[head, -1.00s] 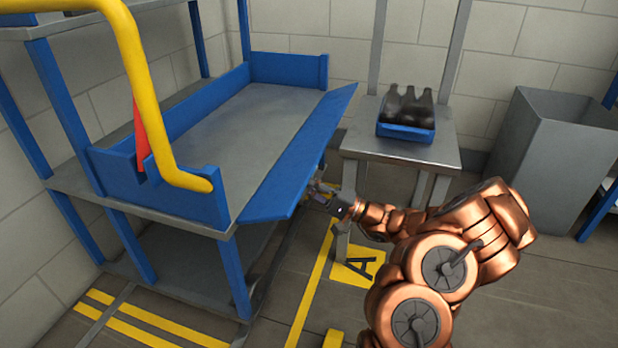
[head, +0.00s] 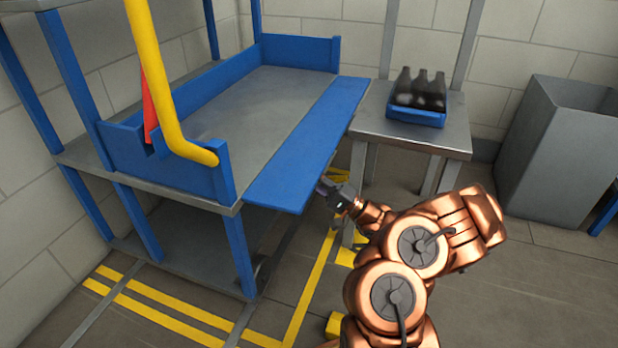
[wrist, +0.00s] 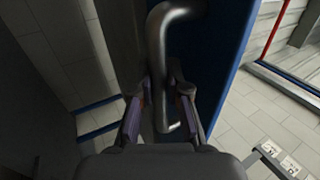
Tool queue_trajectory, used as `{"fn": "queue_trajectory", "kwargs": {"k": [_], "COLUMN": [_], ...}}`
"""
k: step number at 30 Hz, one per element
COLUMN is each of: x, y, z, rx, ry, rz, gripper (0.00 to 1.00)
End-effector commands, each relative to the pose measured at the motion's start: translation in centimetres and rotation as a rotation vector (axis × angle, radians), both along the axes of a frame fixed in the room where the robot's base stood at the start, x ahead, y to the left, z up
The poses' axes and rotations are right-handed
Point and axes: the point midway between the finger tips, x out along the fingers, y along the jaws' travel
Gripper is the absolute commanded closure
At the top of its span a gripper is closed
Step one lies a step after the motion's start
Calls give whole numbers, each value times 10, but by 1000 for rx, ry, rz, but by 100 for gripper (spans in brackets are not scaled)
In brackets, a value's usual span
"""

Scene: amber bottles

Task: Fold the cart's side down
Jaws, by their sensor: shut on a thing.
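The cart (head: 190,183) stands at the left in the head view, with blue posts and grey shelves. Its blue side panel (head: 310,143) is hinged along the deck's right edge and lies out to the right, about level with the deck. My gripper (head: 328,188) is at the panel's outer edge, partly hidden under it. In the wrist view the gripper (wrist: 161,112) is shut around a dark bent bar handle (wrist: 158,60). The handle is fixed on the panel's blue face (wrist: 212,60).
A small grey table (head: 440,135) stands right of the cart, close to the panel's far corner. It bears a blue crate (head: 415,117) of dark bottles (head: 420,90). A grey bin (head: 555,150) is farther right. A yellow rail (head: 150,75) rises at the cart's near end.

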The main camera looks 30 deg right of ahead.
Motion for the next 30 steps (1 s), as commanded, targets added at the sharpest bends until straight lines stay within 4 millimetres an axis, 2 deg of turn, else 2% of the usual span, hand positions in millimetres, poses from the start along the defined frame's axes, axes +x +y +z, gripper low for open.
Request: {"fn": "queue_trajectory", "kwargs": {"k": [7, 8, 15, 30], "x": [0, 0, 0, -4], "y": [-2, -2, -1, -5], "z": [1, 1, 1, -4], "rx": [1, 1, 1, 0], "ry": [-2, -2, -2, 1], "rz": [-6, -6, -4, -2], "gripper": [100, 84, 59, 59]}}
